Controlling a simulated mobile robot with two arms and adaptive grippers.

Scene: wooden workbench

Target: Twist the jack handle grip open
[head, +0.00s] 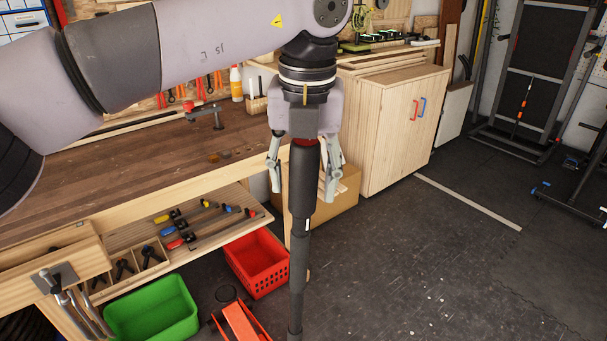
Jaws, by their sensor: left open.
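A long black jack handle stands nearly upright in the middle of the head view, with its thicker grip (303,182) at the top and a thinner shaft (298,270) running down past the bottom edge. My left gripper (304,192) points down over the top of the grip. Its two fingers are spread, one on each side of the grip, with visible gaps. The top of the grip is up close under the palm; whether it touches cannot be told. A red piece, perhaps part of the jack (240,322), shows low on the floor. My right gripper is out of view.
The wooden workbench (130,170) fills the left, with a tool shelf (225,229) below. A green bin (150,312) and a red crate (262,262) sit underneath. A wooden cabinet (385,145) stands behind. The dark floor (430,270) at right is mostly free.

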